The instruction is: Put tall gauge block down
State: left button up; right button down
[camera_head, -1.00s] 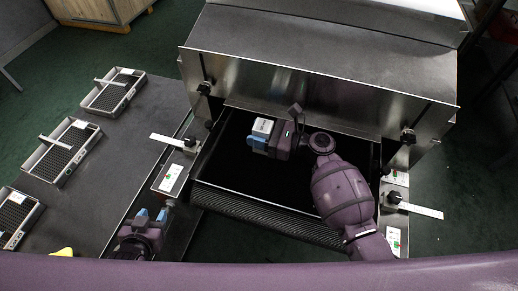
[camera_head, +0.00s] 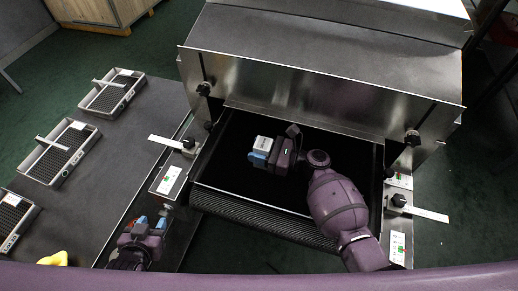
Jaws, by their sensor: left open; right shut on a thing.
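The tall gauge block (camera_head: 263,143) is a small pale block with dark print on its top. It is in the blue-tipped fingers of my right gripper (camera_head: 258,158), over the black belt (camera_head: 235,190) at the dryer's mouth. The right gripper is shut on it. I cannot tell whether the block touches the belt. My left gripper (camera_head: 151,222) is open and empty over the table's right edge at lower left, well away from the block.
The steel dryer hood (camera_head: 320,85) stands behind the belt. Black knobs and pale scale plates (camera_head: 172,143) flank its mouth. Several trays, such as one tray (camera_head: 115,92), lie on the grey table. A yellow thing (camera_head: 53,258) is at lower left.

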jog(key=shift+f, duration=0.1)
jog(key=c, duration=0.5)
grip_release()
jog(key=v, duration=0.6)
jog(key=shift+s+d, duration=0.2)
jog(key=shift+d, duration=0.5)
